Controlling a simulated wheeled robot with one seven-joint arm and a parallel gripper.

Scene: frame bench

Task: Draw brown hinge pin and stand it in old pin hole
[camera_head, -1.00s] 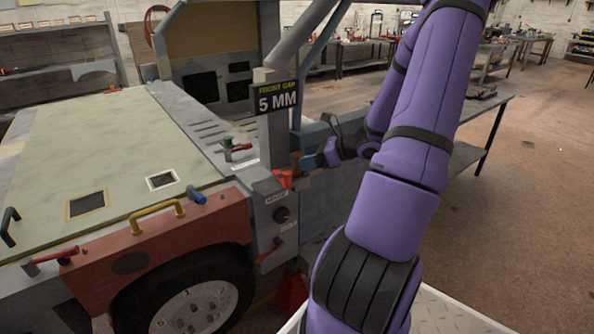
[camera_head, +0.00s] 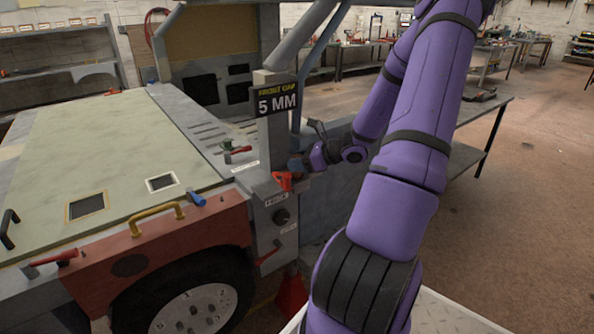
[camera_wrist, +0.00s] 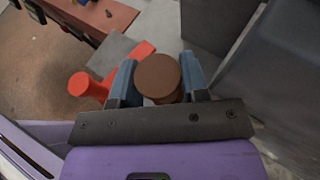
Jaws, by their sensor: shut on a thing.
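My gripper (camera_wrist: 157,83) is shut on the brown hinge pin (camera_wrist: 157,76), whose round brown head shows between the two blue fingers in the wrist view. In the head view my gripper (camera_head: 298,164) is at the grey post, just above a red fitting (camera_head: 284,182), and the pin is hidden there. The red fitting (camera_wrist: 84,86) also shows beyond the left finger in the wrist view. I cannot tell whether the pin's lower end is seated. A dark round feature (camera_head: 281,216) is on the post below; I cannot make out which spot is the old pin hole.
A sign reading 5 MM (camera_head: 276,102) hangs on the post above my gripper. The vehicle's pale hood (camera_head: 110,150) and red front panel (camera_head: 150,242) lie to the left, with a red-handled tool (camera_head: 238,151) near the post. A grey panel (camera_wrist: 285,75) stands close on the right in the wrist view.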

